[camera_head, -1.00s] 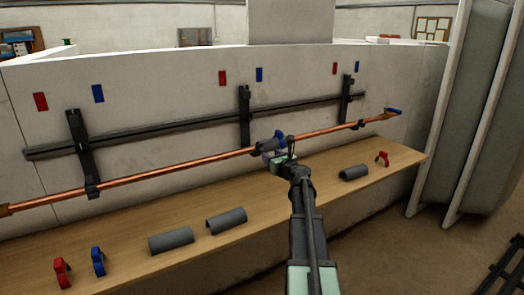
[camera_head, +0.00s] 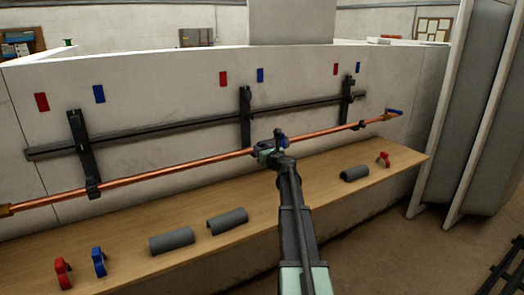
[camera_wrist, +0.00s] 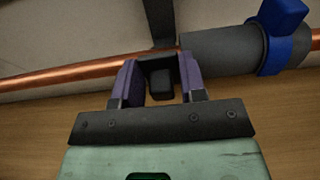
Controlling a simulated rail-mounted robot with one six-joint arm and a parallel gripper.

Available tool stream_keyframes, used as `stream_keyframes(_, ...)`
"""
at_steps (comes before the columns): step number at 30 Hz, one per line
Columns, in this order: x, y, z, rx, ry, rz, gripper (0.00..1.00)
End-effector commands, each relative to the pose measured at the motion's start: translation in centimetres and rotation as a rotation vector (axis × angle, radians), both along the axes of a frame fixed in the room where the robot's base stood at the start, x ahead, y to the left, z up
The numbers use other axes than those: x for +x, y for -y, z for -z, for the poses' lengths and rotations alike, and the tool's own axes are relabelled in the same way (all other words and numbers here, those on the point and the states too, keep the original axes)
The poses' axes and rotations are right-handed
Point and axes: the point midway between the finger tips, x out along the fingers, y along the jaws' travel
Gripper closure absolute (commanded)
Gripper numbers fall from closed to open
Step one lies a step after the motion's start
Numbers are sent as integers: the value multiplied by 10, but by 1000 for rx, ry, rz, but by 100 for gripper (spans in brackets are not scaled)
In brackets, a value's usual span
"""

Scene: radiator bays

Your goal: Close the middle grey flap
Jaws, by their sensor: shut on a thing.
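The middle bracket (camera_head: 245,110) is a dark grey upright on the wall rail, with the copper pipe (camera_head: 170,177) passing its lower end. In the wrist view the bracket (camera_wrist: 160,22) comes down behind the pipe. A small dark grey piece, which looks like the middle flap (camera_wrist: 160,88), sits between the two purple fingers of my gripper (camera_wrist: 160,72). My gripper is shut on it, just below and in front of the pipe. In the head view my gripper (camera_head: 265,151) is at the bracket's lower end and partly hides it. I cannot tell the flap's exact angle.
A grey pipe sleeve (camera_wrist: 220,50) with a blue clip (camera_wrist: 280,30) sits on the pipe just right of my fingers. Below, the wooden shelf (camera_head: 290,205) holds loose grey sleeves (camera_head: 227,220), red clips (camera_head: 63,272) and a blue clip (camera_head: 98,262).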

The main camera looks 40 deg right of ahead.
Motion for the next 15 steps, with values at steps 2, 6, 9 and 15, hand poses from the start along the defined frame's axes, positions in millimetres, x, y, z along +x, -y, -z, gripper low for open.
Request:
stream_keyframes(2, 0, 0, -2, 1, -8, 0, 86)
stream_keyframes(6, 1, 0, -6, 6, -45, -1, 85)
stream_keyframes(9, 2, 0, -9, 11, -91, 0, 86)
stream_keyframes(15, 7, 1, -18, 30, -230, -1, 86)
